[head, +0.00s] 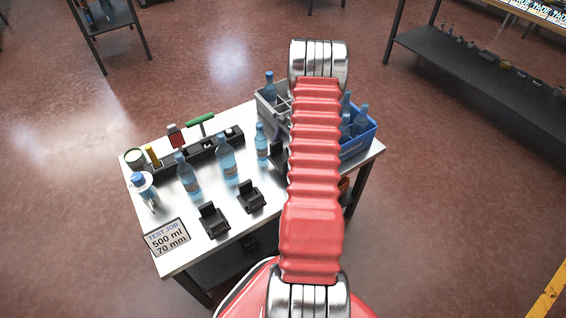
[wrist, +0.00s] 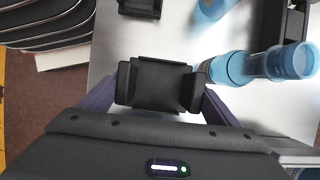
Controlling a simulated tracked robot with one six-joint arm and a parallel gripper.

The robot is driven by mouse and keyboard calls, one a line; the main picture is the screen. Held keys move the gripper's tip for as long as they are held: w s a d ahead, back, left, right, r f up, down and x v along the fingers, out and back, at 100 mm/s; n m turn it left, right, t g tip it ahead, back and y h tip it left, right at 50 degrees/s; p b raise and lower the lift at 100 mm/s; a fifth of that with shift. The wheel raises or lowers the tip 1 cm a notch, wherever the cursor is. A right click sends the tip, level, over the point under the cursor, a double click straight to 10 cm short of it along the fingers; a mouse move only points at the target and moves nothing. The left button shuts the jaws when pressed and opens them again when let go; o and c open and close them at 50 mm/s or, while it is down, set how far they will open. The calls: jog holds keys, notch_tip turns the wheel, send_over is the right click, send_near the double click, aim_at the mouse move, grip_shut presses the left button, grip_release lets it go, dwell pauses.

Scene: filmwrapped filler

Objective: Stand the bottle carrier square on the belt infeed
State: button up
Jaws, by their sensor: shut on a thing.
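A blue carrier (head: 357,146) with bottles in it stands at the right end of the steel table (head: 165,247), partly hidden by my arm. A grey divided carrier (head: 268,113) stands behind, with a blue bottle (head: 269,88) in it. I cannot tell which is the task's bottle carrier. No belt infeed can be made out. In the wrist view my gripper (wrist: 158,98) is shut on a black block (wrist: 160,84), its fingers on either side. Whether the block rests on the table is unclear. In the head view my arm hides the gripper.
Blue bottles (head: 228,160) stand midtable; one bottle (wrist: 262,64) is close right of the block in the wrist view. Black blocks (head: 213,221) (head: 250,198) sit near the front edge, by a sign (head: 167,238). A black rack (head: 200,150) runs along the back.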

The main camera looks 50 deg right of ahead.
jog(key=shift+f, duration=2.25)
jog(key=shift+f, duration=0.1)
jog(key=o, duration=0.9)
jog(key=v, duration=1.2)
